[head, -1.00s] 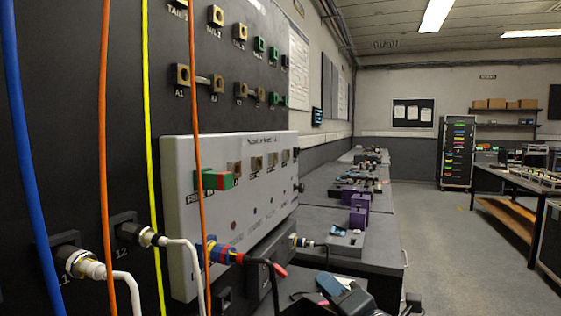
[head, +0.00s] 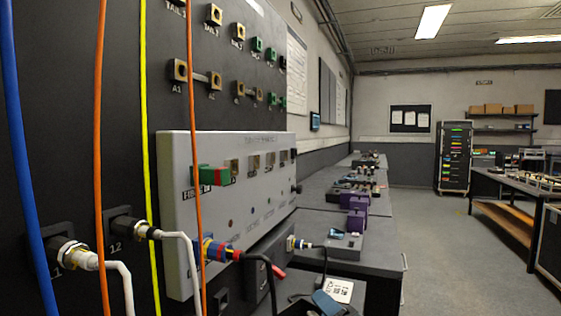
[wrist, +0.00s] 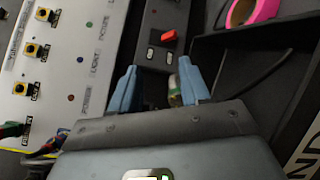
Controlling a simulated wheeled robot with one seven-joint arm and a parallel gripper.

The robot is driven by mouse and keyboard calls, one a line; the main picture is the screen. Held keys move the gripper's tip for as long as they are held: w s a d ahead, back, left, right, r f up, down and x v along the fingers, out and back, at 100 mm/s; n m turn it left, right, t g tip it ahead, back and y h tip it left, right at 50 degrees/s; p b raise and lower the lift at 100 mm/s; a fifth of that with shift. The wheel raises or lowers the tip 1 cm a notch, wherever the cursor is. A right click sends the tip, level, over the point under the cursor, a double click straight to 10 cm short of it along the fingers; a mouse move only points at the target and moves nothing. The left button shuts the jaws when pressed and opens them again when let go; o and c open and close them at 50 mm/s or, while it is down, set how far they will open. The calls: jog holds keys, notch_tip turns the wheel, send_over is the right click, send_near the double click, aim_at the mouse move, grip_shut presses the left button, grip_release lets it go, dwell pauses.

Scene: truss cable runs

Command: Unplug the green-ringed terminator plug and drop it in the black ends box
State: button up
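In the wrist view, my gripper (wrist: 157,85) has its two blue fingers spread apart. A small plug with a greenish ring (wrist: 174,92) shows between them, close beside the right finger; its lower end is hidden by the gripper. The fingers are not closed on it. A black open box (wrist: 245,75) lies to the right, with a white label of large letters (wrist: 305,148), partly cut off. In the head view, part of my gripper (head: 328,302) shows low at the bottom edge, beside a white label (head: 340,289).
A dark panel with a red rocker switch (wrist: 168,37) stands ahead of the fingers. A grey panel (wrist: 65,75) with yellow-framed sockets is left. A pink tape roll (wrist: 252,10) lies beyond the box. Cables, including a blue one (head: 22,150), hang at the head view's left.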

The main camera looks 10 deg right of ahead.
jog(key=shift+o, duration=0.5)
jog(key=shift+s, duration=0.1)
jog(key=s, duration=0.2)
jog(key=s+b, duration=0.1)
jog(key=s, duration=0.2)
jog(key=s+d, duration=0.1)
jog(key=s, duration=0.1)
jog(key=shift+s+d+b, duration=0.1)
jog(key=shift+s+b, duration=0.2)
jog(key=shift+b, duration=0.05)
